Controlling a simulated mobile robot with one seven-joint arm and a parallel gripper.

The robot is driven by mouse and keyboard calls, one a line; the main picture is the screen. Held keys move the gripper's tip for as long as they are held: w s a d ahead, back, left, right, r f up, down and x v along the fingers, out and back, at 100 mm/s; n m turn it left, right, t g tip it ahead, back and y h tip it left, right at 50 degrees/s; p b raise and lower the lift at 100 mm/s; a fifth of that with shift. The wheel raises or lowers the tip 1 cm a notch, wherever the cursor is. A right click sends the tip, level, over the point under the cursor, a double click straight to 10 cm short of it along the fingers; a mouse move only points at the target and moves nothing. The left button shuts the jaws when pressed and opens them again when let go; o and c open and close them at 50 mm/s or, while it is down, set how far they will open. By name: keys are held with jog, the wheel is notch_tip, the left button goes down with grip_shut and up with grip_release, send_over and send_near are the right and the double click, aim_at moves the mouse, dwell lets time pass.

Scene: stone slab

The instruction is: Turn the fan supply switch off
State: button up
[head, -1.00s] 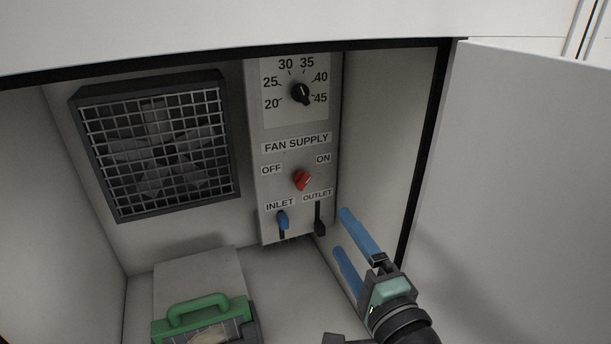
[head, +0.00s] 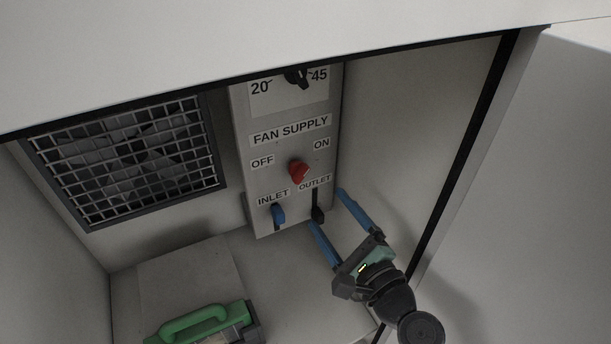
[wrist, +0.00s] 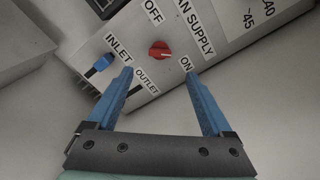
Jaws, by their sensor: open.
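The red fan supply switch (head: 299,171) sits on the grey control panel (head: 288,222), between the OFF label (head: 262,161) on its left and the ON label (head: 321,144) on its upper right. I cannot tell for certain which way it points. It also shows unobstructed in the wrist view (wrist: 160,50). My gripper (head: 326,208) is open and empty, its blue fingers apart, to the lower right of the switch. In the wrist view my gripper's fingertips (wrist: 157,72) lie on either side of the line to the switch, with no visible contact with it.
A blue inlet lever (head: 278,214) and a black outlet lever (head: 317,215) are below the switch. A black dial (head: 297,78) is above. A caged fan (head: 130,160) is left. A green-handled object (head: 205,322) stands in front.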

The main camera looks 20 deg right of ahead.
aim_at(303, 177)
jog(key=w, duration=0.3)
jog(key=w+a+p, duration=0.1)
jog(key=w, duration=0.5)
jog(key=shift+w+a, duration=0.25)
jog(key=shift+a, duration=0.15)
grip_shut()
